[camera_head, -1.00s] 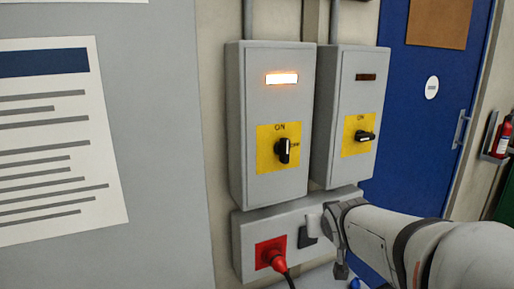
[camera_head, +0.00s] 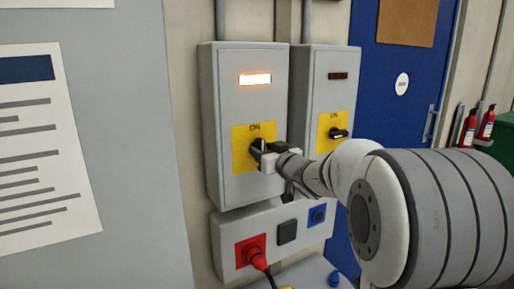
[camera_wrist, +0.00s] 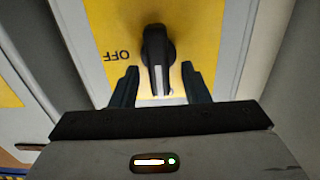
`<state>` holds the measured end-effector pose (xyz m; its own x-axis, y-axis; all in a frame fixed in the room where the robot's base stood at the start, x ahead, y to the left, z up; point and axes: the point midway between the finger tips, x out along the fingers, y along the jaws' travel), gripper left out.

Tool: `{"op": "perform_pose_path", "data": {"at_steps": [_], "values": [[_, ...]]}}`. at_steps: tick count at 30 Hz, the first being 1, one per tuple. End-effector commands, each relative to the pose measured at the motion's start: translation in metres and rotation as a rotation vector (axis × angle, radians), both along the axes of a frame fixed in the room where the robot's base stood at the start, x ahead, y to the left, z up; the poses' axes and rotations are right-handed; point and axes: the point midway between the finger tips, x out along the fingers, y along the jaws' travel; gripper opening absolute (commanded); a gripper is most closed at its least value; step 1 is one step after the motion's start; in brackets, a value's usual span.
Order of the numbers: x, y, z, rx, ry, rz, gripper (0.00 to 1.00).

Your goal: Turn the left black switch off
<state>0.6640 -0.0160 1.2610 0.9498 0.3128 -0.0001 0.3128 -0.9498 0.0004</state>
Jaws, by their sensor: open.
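The left black switch (camera_head: 257,146) sits on a yellow plate (camera_head: 240,158) on the left grey box. The lamp (camera_head: 255,79) above it glows. In the wrist view the switch (camera_wrist: 157,50) points down the picture with its white line towards my gripper. The OFF mark (camera_wrist: 117,56) is to its left, upside down. My gripper (camera_head: 268,155) is at the switch and hides part of it in the head view. In the wrist view my gripper (camera_wrist: 160,88) is open, with one finger on each side of the knob's near end and gaps showing.
The right grey box (camera_head: 325,95) has its own black switch (camera_head: 338,133), lying sideways, and a dark lamp (camera_head: 338,75). Below, a red plug (camera_head: 258,260) with a cable sits in a lower box, beside a black cover (camera_head: 287,231) and a blue socket (camera_head: 318,214).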

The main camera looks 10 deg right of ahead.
Motion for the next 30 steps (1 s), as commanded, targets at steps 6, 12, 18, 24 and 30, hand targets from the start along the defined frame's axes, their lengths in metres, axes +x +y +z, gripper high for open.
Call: {"op": "perform_pose_path", "data": {"at_steps": [6,12,18,24,30], "values": [[0.018,0.006,0.001,0.001,0.0,0.0,0.42],[0.019,0.006,0.0,0.001,0.0,-0.001,0.42],[0.019,0.006,0.0,0.001,0.0,-0.001,0.31],[0.018,0.006,0.0,0.001,0.001,-0.001,0.15],[0.018,0.008,-0.001,-0.012,-0.003,0.0,0.15]]}}
